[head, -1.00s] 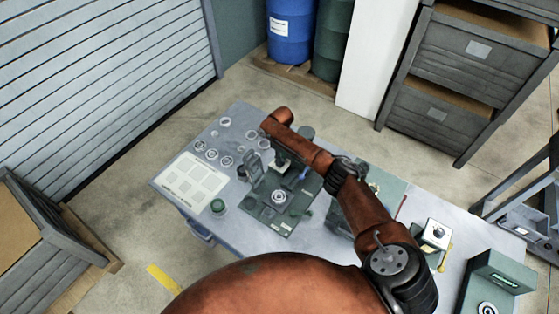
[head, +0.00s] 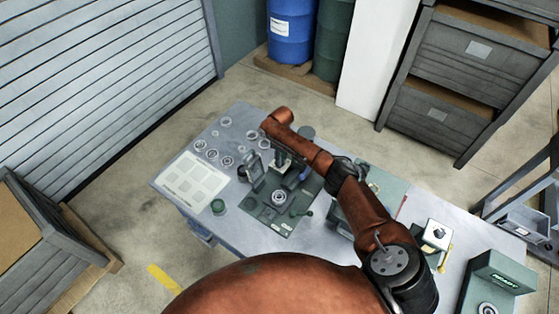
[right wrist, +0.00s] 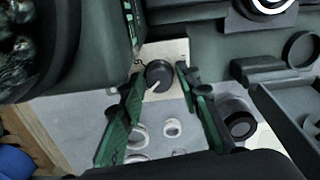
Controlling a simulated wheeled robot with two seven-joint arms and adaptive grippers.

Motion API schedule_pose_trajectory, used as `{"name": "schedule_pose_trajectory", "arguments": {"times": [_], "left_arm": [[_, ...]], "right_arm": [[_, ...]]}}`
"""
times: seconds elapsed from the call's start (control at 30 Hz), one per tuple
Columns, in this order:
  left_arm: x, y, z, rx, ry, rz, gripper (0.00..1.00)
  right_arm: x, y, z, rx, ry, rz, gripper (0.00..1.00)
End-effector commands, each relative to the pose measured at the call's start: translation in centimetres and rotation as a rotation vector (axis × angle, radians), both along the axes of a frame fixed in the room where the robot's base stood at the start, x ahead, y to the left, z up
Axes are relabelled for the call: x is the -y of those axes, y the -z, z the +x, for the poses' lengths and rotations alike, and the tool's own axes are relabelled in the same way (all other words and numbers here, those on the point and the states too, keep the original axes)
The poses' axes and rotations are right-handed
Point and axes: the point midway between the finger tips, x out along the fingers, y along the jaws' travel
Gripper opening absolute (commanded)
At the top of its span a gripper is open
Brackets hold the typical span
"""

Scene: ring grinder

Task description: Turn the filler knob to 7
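The filler knob, a dark round knob with a pale pointer line (right wrist: 159,76), sits on a beige panel in the right wrist view. The pointer slants to the lower left; no numbers are legible. My right gripper (right wrist: 161,78) is open, with one green finger on each side of the knob. A gap seems to show on both sides, but I cannot tell whether a finger touches. In the head view my right gripper (head: 282,158) is small and partly covered by my arm over the table, and the knob cannot be made out there. My left gripper is not in view.
Several rings (head: 212,154) and a pale sheet with squares (head: 189,182) lie on the table's left part. A green machine plate with a round fixture (head: 279,197) is at the middle. A green box with a lit display (head: 503,276) stands at the right.

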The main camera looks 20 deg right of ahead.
Motion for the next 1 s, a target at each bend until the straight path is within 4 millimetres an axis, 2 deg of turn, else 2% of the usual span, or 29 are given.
{"name": "schedule_pose_trajectory", "arguments": {"times": [0.17, 0.4, 0.6, 0.8, 1.0], "left_arm": [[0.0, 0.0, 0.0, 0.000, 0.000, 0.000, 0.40], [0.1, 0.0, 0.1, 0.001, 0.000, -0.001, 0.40], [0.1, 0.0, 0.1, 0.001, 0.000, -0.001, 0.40], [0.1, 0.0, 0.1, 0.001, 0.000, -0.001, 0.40], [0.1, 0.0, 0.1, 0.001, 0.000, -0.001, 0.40]], "right_arm": [[0.0, -1.9, 0.1, 0.003, -0.001, 0.000, 0.31], [0.0, -7.0, 0.0, 0.004, -0.001, 0.000, 0.31], [-0.1, -10.3, -0.1, 0.001, -0.001, 0.000, 0.31], [0.0, -11.8, -0.2, 0.001, 0.000, -0.001, 0.31], [0.0, -12.0, -0.2, 0.001, 0.000, -0.001, 0.31]]}}
